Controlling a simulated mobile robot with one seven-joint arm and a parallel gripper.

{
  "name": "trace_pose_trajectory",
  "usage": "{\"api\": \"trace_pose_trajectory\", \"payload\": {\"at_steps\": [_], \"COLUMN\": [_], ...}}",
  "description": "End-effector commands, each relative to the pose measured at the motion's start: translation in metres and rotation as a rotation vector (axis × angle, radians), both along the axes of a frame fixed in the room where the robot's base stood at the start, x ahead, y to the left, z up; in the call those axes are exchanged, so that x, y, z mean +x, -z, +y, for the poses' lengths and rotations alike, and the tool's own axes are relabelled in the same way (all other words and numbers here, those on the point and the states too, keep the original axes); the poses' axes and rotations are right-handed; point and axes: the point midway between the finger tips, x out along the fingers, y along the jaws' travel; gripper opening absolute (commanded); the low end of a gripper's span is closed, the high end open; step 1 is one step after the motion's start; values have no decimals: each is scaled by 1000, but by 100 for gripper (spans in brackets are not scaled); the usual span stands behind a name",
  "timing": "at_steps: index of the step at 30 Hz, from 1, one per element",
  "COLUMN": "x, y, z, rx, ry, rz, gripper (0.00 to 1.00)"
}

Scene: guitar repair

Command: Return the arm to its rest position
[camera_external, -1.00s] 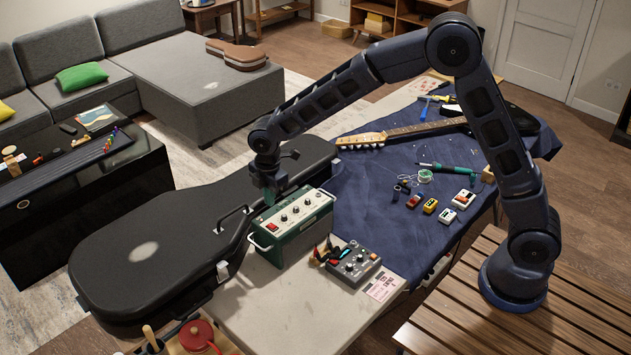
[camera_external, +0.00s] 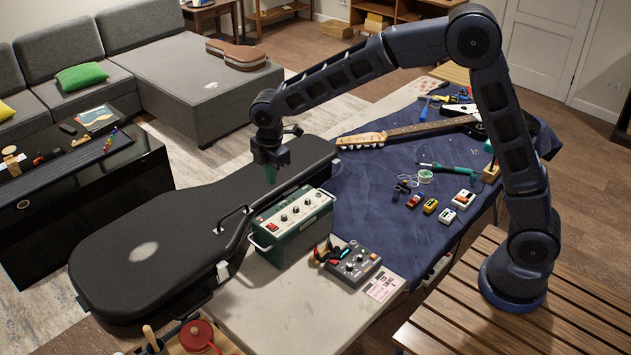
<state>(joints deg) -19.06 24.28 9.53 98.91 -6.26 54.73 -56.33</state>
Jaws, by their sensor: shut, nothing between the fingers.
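My arm reaches from its base on the slatted bench at the right, over the blue cloth, to the left. My gripper (camera_external: 270,174) points down at the end of the arm. It hangs above the back left of the green amplifier (camera_external: 293,228), in front of the black guitar case (camera_external: 160,240) in the picture. The fingers are small here; they look closed together with nothing held. The gripper appears clear of the amplifier's top.
An electric guitar (camera_external: 410,131) lies on the blue cloth (camera_external: 375,190) with several small pedals (camera_external: 447,215) and a soldering iron (camera_external: 440,167). A grey mixer box (camera_external: 353,264) stands near the table's front. Bare tabletop (camera_external: 255,310) shows at the front left.

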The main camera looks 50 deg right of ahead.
Motion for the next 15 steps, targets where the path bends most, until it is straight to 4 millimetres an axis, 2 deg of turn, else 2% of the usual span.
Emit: {"api": "trace_pose_trajectory", "payload": {"at_steps": [6,15], "x": [-29,-85], "y": [-51,-107], "z": [-50,-121], "rx": [12,41], "ry": [159,412], "rz": [-45,-102], "gripper": [0,0]}}
